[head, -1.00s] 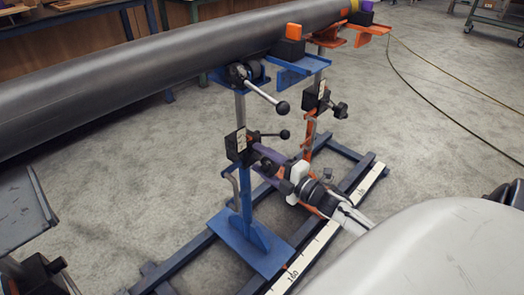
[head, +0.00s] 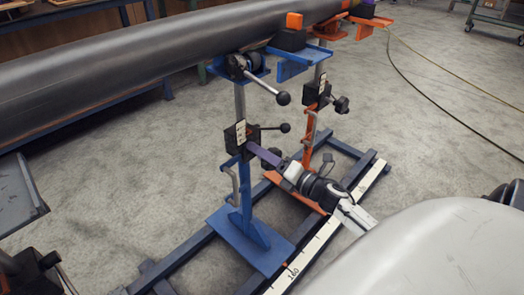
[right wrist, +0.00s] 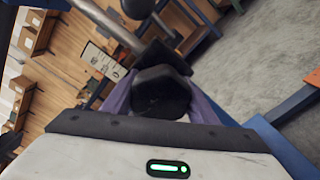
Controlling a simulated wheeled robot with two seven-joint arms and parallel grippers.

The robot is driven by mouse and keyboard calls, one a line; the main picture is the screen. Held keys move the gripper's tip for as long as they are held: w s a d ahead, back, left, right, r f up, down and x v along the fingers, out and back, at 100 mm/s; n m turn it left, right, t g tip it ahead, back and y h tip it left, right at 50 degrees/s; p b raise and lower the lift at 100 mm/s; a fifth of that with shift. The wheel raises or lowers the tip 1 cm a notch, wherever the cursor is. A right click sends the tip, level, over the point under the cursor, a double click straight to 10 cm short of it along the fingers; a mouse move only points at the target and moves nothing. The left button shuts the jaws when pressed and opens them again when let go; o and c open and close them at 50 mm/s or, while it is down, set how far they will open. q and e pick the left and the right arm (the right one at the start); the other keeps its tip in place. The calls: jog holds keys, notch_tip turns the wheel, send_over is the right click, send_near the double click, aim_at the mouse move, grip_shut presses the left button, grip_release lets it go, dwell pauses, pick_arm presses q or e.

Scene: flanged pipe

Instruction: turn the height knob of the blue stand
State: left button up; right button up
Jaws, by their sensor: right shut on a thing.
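The blue stand (head: 242,190) is upright under the large grey pipe (head: 140,65). Its black clamp block (head: 235,140) sits partway up the column, with a lever ending in a black ball above the height knob. The black height knob (right wrist: 160,92) fills the middle of the right wrist view, between the purple fingers of my right gripper. My right gripper (head: 266,157) reaches in from the lower right and is shut on the knob. In the head view the fingers partly hide the knob. My left gripper is not recognisable in any view.
An orange stand (head: 309,135) with its own black knob (head: 341,104) stands close behind. A long lever with a black ball (head: 283,98) sticks out above my right gripper. Dark floor rails and a white scale strip (head: 318,243) run below. Open floor lies at the right.

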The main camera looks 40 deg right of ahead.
pick_arm(q)
jog(key=shift+d+f, duration=0.1)
dwell(0.3)
jog(key=shift+s, duration=0.1)
pick_arm(e)
jog(key=o, duration=1)
jog(key=shift+o, duration=0.2)
pick_arm(q)
jog(key=shift+s+a+r+p, duration=0.2)
jog(key=shift+s+a+p, duration=0.15)
jog(key=shift+p, duration=0.35)
pick_arm(e)
jog(key=s, duration=1)
jog(key=shift+s+d, duration=0.2)
jog(key=shift+d, duration=0.25)
pick_arm(q)
jog(key=shift+w+r, duration=0.2)
